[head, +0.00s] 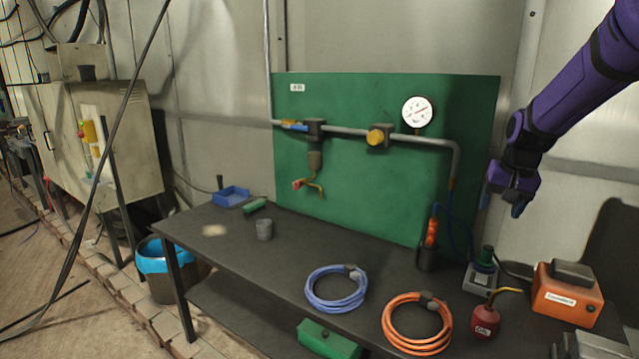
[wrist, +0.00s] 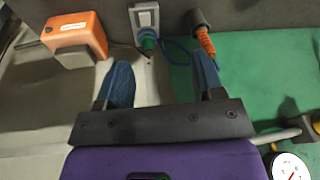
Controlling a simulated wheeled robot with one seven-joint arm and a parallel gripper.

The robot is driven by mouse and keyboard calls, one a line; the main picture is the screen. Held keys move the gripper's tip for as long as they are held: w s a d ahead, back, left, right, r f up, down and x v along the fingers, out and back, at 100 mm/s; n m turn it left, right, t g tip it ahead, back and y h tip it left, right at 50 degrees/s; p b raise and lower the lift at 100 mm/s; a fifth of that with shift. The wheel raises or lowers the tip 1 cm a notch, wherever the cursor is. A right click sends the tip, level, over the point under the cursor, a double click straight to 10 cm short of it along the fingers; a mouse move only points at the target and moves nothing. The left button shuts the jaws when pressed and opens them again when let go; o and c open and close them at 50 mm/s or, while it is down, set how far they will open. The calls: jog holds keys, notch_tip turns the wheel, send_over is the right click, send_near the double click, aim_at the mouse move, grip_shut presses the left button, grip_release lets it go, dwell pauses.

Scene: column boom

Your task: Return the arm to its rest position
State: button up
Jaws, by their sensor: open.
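My purple arm comes in from the upper right in the head view, with my gripper (head: 515,195) held in the air in front of the metal wall, right of the green panel (head: 390,190). In the wrist view my gripper (wrist: 162,85) shows two blue fingers spread apart with nothing between them. It is open and empty. Beyond the fingertips in the wrist view are a grey box with a green top (wrist: 146,25) and an orange-handled tool (wrist: 205,40). The gripper touches nothing that I can see.
A dark workbench (head: 240,255) stands below. It carries a blue hose coil (head: 313,291), an orange coil (head: 388,318), a red oil can (head: 485,322) and an orange box (head: 567,298). Pipes and a gauge (head: 417,111) stick out from the panel. A bin (head: 160,283) stands left.

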jog(key=s+a+r+n+t, duration=0.1)
jog(key=s+a+r, duration=0.25)
jog(key=s, duration=0.45)
jog(key=s+a+r+n, duration=0.1)
jog(key=s+a+r, duration=0.2)
jog(key=s+r, duration=0.3)
jog(key=s+a+n+t, duration=0.1)
jog(key=s+a+n, duration=0.1)
jog(key=s, duration=1.6)
jog(key=shift+s+a+f+n+t, duration=0.3)
jog(key=shift+s+a+f+n, duration=0.1)
jog(key=shift+a, duration=0.3)
